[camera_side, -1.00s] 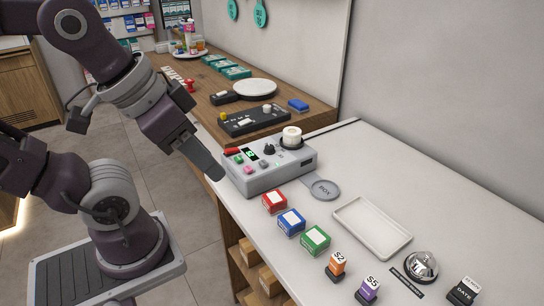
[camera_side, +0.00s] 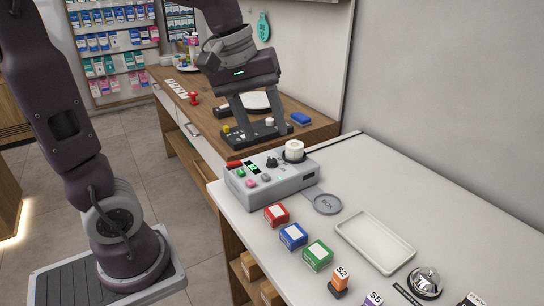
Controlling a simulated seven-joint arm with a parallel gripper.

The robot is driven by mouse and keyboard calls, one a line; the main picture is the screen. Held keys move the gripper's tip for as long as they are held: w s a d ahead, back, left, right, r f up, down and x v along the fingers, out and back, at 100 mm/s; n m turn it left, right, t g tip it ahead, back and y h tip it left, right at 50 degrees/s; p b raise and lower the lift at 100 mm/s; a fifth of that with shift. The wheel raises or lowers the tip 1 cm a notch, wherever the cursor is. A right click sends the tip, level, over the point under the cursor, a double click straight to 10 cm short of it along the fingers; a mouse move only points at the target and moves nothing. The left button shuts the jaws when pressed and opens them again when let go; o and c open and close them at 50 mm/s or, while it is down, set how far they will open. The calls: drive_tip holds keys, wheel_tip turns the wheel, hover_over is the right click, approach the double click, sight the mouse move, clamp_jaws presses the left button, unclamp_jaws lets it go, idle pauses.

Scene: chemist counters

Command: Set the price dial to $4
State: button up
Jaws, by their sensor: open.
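The grey pricing machine (camera_side: 285,188) sits at the near-left end of the white counter. A dark knob (camera_side: 272,161), which looks like the price dial, stands on its top between a small green-lit display (camera_side: 253,167) and a white roll (camera_side: 294,151). The display's digit and the dial's setting are too small to read. My gripper (camera_side: 264,135) points down with its two fingers spread apart and nothing visible between them. In the picture its fingertips are just above and behind the dial, apart from it; the exact depth is hard to tell.
Pink, green and red buttons lie left of the dial. A dark keypad device (camera_side: 250,135) is on the wooden counter behind.

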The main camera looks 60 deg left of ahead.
drive_tip(key=w+a+f+n+g, duration=0.1)
drive_tip(key=w+a+f+n, duration=0.25)
drive_tip(key=w+a, duration=0.2)
drive_tip(key=n+g+y, duration=0.1)
drive_tip(key=n+g, duration=0.1)
drive_tip(key=n, duration=0.7)
hover_over(272, 159)
drive_tip(key=f, duration=1)
drive_tip(key=shift+s+d+f, duration=0.1)
drive_tip(key=shift+s+d, duration=0.05)
drive_tip(key=shift+d, duration=0.1)
drive_tip(key=f, duration=0.6)
drive_tip(key=shift+a+f, duration=0.2)
drive_tip(key=shift+f, duration=0.55)
drive_tip(key=shift+c, duration=0.2)
clamp_jaws()
